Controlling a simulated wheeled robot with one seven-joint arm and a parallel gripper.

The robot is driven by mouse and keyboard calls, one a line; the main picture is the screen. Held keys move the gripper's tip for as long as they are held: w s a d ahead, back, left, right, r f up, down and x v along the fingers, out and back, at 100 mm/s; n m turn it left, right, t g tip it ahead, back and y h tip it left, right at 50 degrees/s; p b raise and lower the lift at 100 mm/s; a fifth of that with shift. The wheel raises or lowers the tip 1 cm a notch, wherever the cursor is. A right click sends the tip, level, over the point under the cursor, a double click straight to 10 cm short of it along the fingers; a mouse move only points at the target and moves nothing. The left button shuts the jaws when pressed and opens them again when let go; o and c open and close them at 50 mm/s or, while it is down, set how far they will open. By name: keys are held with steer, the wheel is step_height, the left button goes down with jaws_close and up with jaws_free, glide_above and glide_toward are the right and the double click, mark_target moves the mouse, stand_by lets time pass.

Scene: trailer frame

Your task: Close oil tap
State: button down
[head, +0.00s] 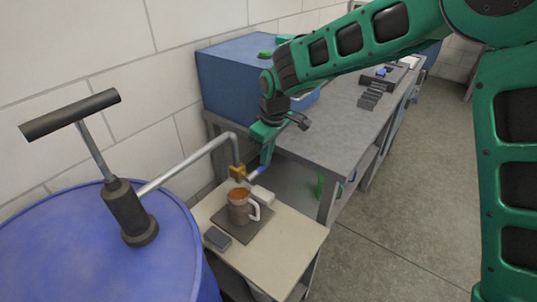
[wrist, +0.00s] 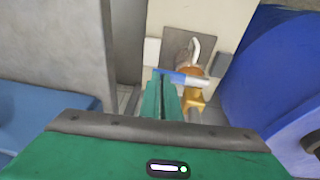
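The oil tap (head: 237,172) is a small brass body at the end of a grey pipe from the drum pump. Its lever has a blue grip (head: 260,171) and sticks out to the right in the head view. In the wrist view the brass tap (wrist: 193,100) and blue grip (wrist: 172,76) lie just past my fingertips. My gripper (head: 267,155) points down at the lever's end. Its green fingers (wrist: 161,88) are together with only a thin dark line between them. The grip crosses at the tips; I cannot tell whether they touch.
A mug (head: 240,208) with brown liquid stands below the tap on a dark mat (head: 257,228) on a small table (head: 290,240). A white block (head: 262,194) and a grey box (head: 217,238) are beside it. A blue drum (head: 80,255) and a workbench (head: 340,130) flank the table.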

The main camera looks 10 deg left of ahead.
steer(key=shift+d, duration=0.1)
steer(key=shift+w+d+r, duration=0.1)
steer(key=shift+r, duration=0.2)
steer(key=w+v, duration=0.1)
steer(key=v, duration=1.2)
steer(key=s+d+r+m+h, duration=0.15)
steer(key=d+m, duration=0.35)
steer(key=d, duration=1.6)
steer(key=s+d+m, duration=0.2)
steer(key=s+d, duration=0.2)
steer(key=d, duration=0.3)
steer(key=s+d+m, duration=0.3)
steer(key=d, duration=0.4)
steer(key=s+d+f+m, duration=0.2)
steer(key=s+d+m, duration=0.1)
steer(key=s, duration=0.4)
steer(key=s+d+f+m+g, duration=0.1)
steer(key=s+d+f+m, duration=0.1)
steer(key=s+d, duration=0.4)
steer(key=s+d+f+m, duration=0.2)
steer(key=s+d+m, duration=0.1)
steer(key=s, duration=0.7)
steer(key=shift+s+d+f+m+g, duration=0.2)
steer(key=shift+d+f+m+g, duration=0.15)
steer(key=shift+d, duration=0.3)
